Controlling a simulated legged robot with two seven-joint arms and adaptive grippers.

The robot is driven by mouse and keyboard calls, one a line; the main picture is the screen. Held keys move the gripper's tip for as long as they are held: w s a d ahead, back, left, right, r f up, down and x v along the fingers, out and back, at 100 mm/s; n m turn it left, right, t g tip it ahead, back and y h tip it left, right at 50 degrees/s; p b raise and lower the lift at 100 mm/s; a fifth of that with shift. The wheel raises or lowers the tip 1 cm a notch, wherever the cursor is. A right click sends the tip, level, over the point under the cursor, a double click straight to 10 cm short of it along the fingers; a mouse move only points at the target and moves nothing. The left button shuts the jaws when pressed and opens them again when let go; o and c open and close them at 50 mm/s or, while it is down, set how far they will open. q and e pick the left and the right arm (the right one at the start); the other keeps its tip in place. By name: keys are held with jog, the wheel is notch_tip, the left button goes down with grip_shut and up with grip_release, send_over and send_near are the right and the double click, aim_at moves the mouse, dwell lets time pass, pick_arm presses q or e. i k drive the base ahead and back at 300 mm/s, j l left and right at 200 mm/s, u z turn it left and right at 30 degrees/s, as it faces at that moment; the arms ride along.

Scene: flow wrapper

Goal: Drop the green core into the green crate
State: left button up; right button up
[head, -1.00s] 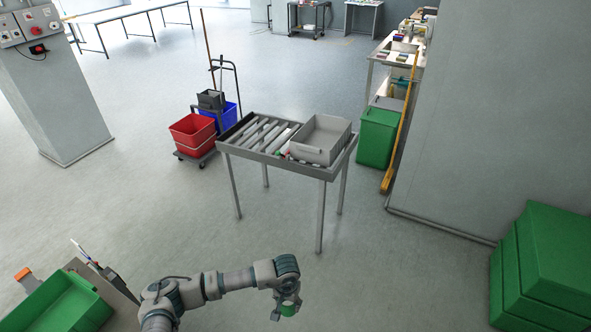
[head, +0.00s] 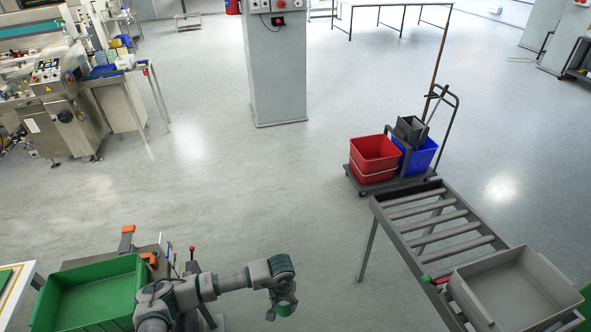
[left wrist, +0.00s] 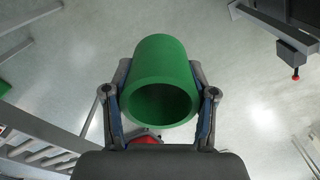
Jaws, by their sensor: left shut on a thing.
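The green core (left wrist: 162,70) is a hollow green cylinder. In the left wrist view it sits between the two fingers of my left gripper (left wrist: 160,105), which is shut on it. My right gripper is not in view.
A roller table (head: 440,226) with a grey bin (head: 515,292) stands at the right. A cart with a red bucket (head: 374,158) and a blue bucket (head: 417,155) stands behind it. A grey pillar (head: 276,65) and a machine (head: 62,100) are farther back. The middle floor is clear.

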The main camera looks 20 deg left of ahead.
aim_at(94, 309)
jog(key=i+j+u, duration=0.1)
jog(key=i+u, duration=0.2)
jog(key=u, duration=0.2)
jog(key=i+u, duration=0.3)
jog(key=u, duration=0.15)
jog(key=i+l+u, duration=0.1)
jog(key=i+u, duration=0.2)
jog(key=u, duration=0.2)
jog(key=i+l+u, duration=0.2)
jog(key=u, duration=0.25)
